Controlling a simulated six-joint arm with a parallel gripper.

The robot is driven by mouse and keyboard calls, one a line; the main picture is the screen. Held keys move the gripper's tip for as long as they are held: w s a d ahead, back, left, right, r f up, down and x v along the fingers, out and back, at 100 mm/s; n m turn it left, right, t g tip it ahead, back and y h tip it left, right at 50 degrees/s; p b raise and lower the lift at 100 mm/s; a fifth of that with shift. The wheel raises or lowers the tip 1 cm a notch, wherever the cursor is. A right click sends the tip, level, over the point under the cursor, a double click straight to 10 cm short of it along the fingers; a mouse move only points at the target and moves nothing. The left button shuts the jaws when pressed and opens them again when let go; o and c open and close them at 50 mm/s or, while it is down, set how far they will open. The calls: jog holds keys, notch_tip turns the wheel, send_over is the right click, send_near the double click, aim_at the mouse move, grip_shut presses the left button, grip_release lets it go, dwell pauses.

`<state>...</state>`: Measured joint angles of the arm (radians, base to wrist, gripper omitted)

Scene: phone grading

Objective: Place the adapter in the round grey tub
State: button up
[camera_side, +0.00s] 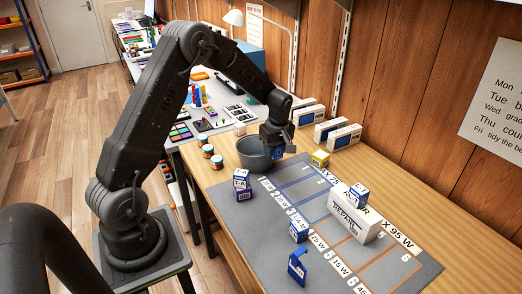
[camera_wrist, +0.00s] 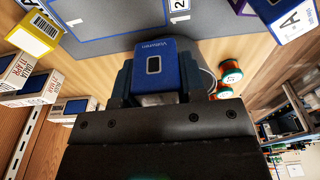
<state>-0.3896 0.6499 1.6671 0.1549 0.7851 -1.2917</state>
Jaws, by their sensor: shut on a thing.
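My gripper (camera_side: 277,146) is shut on a blue adapter (camera_wrist: 156,62), whose face with pale lettering and a dark socket shows in the wrist view. In the side view the held adapter (camera_side: 278,153) hangs at the right side of the round grey tub (camera_side: 252,160), around the height of its rim. I cannot tell whether it is over the opening or just beyond the rim. The tub stands on the wooden table behind the mat's far end. My gripper hides part of the tub's right side, and its inside is mostly out of sight.
A grey marked mat (camera_side: 292,212) carries a white REPAIR box (camera_side: 352,217) with a small box on top, and blue-and-white items (camera_side: 298,230). Purple-and-white boxes (camera_side: 242,190) and a yellow box (camera_side: 320,159) stand near the tub. Jars (camera_side: 216,162) stand left; white boxes (camera_side: 345,137) line the wall.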

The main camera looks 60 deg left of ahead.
send_near(256, 146)
jog(key=s+d, duration=0.3)
jog(key=d, duration=0.2)
jog(key=f, duration=0.3)
jog(key=a+f, duration=0.1)
jog(key=f, duration=0.2)
jog(key=shift+w+a, duration=0.1)
jog(key=shift+f, duration=2.1)
jog(key=shift+f, duration=0.1)
jog(key=o, duration=0.9)
